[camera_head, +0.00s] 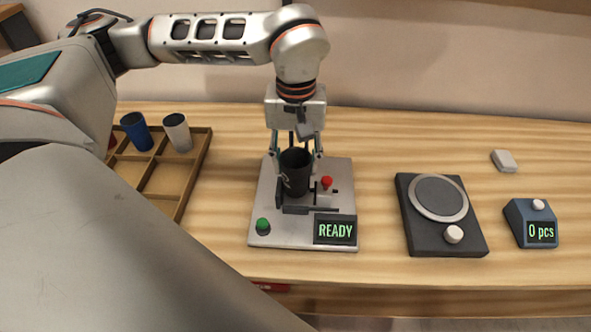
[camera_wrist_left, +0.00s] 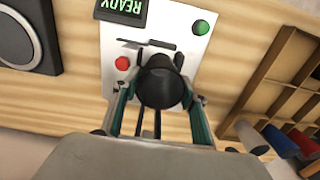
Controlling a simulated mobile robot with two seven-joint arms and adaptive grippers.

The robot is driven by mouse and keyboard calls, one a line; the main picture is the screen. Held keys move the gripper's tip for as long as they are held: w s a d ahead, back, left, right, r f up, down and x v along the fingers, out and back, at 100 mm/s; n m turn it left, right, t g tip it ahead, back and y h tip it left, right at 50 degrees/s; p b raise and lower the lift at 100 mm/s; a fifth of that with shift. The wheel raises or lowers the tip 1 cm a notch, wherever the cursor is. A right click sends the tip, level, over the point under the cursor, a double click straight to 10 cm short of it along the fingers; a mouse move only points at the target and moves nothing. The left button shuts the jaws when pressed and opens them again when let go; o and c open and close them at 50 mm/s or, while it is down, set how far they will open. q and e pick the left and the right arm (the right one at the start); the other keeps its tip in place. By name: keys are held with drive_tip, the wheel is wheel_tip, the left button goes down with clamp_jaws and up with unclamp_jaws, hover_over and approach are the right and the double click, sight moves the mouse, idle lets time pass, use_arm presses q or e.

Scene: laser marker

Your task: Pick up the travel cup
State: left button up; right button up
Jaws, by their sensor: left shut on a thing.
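The travel cup (camera_head: 296,172) is black with a light mark on its side. It stands upright at the laser marker (camera_head: 268,190), a pale plate with a green button, a red knob and a screen reading READY. My left gripper (camera_head: 296,158) reaches down from above and is shut on the cup, one finger on each side. In the left wrist view the dark cup (camera_wrist_left: 160,86) sits between the two fingers. Whether its base touches the plate is hidden. My right gripper is not in view.
A wooden compartment tray (camera_head: 196,160) at the left holds a blue cup (camera_head: 136,131) and a white cup (camera_head: 177,132). Right of the marker are a dark device with a round plate (camera_head: 437,197) and a counter reading 0 pcs (camera_head: 532,222). A small pale block (camera_head: 504,161) lies behind.

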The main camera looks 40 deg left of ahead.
use_arm(q)
wheel_tip(320, 180, up, 16)
drive_tip(key=p, duration=0.1)
drive_tip(key=shift+p, duration=0.4)
